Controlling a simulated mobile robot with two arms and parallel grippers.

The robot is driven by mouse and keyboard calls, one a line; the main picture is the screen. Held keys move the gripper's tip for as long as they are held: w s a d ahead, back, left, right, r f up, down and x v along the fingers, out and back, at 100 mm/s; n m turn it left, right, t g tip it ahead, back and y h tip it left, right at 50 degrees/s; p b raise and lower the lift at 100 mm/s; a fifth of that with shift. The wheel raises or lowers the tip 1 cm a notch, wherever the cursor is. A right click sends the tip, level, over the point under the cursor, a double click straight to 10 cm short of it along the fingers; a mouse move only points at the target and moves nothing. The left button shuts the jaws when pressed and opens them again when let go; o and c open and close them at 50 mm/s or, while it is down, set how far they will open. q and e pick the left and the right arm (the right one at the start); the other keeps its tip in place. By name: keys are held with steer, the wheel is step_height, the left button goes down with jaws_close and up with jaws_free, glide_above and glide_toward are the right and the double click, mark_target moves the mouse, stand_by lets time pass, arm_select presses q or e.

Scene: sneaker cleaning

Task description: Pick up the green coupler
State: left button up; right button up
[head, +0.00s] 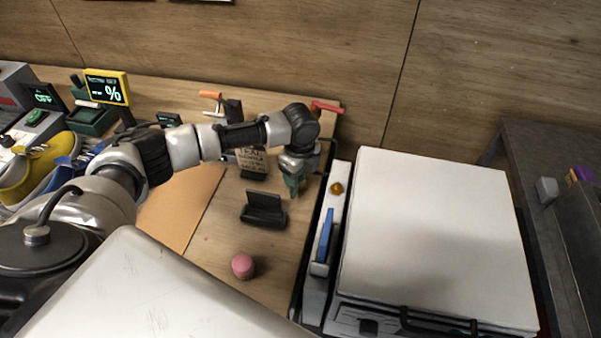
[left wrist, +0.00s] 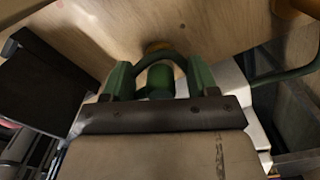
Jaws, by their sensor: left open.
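My left gripper (head: 293,188) reaches over the wooden bench from the left and points down beside the white-topped unit. In the left wrist view its two green fingers (left wrist: 160,78) are apart. A green cylindrical piece (left wrist: 159,84), which looks like the green coupler, sits between them, with a dark green arch above it. I see gaps on both sides of it, and cannot tell whether either finger touches it. In the head view the coupler cannot be told apart from the green fingertips. My right gripper is not in view.
A black stand (head: 264,210) is left of the gripper, and a pink cylinder (head: 243,266) stands nearer. A narrow tray with a blue-handled tool (head: 326,235) and an amber knob (head: 336,188) borders the white-topped unit (head: 430,240). A yellow sneaker (head: 38,170) is far left.

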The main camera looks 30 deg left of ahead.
arm_select(q)
steer(key=shift+f, duration=0.55)
steer(key=c, duration=0.9)
steer(key=shift+r, duration=0.15)
steer(key=shift+c, duration=0.2)
